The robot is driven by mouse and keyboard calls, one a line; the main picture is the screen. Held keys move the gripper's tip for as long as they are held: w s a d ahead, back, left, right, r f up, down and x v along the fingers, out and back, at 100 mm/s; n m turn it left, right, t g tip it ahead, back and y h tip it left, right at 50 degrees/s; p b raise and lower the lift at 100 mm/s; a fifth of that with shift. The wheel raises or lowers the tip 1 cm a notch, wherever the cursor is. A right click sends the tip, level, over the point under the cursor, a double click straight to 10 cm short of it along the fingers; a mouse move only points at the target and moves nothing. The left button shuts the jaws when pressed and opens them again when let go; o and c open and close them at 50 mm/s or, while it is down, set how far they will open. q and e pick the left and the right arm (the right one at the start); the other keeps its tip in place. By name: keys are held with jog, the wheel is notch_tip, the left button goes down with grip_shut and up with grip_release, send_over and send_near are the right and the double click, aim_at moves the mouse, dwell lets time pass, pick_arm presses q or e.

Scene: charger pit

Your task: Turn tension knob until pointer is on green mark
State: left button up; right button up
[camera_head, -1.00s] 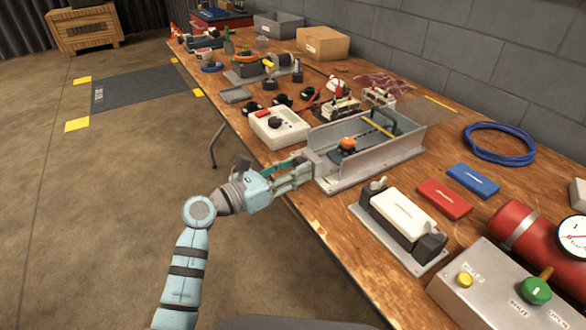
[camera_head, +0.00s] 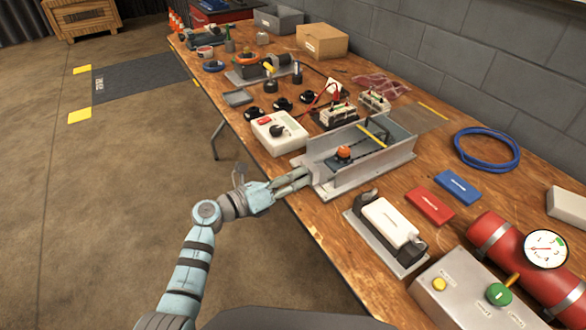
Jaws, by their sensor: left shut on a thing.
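A grey metal channel (camera_head: 352,182) lies along the near edge of the workbench, with an orange-topped part (camera_head: 344,152) and a yellow strip (camera_head: 372,136) in it. My left gripper (camera_head: 306,178) reaches in from the left at the channel's near left end. Its fingers are close together, shut on a small part there that I take for the tension knob, which they hide. I cannot make out a pointer or green mark on the channel at this size. My right gripper is not in view.
A white box with a black dial (camera_head: 279,131) stands just behind the channel. A plate with a white-topped device (camera_head: 388,222), red (camera_head: 429,206) and blue (camera_head: 458,187) blocks and a red cylinder with a gauge (camera_head: 545,249) lie to the right.

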pick_arm(q)
jog(key=shift+n+p, duration=0.3)
jog(key=o, duration=1.2)
jog(key=v, duration=1.2)
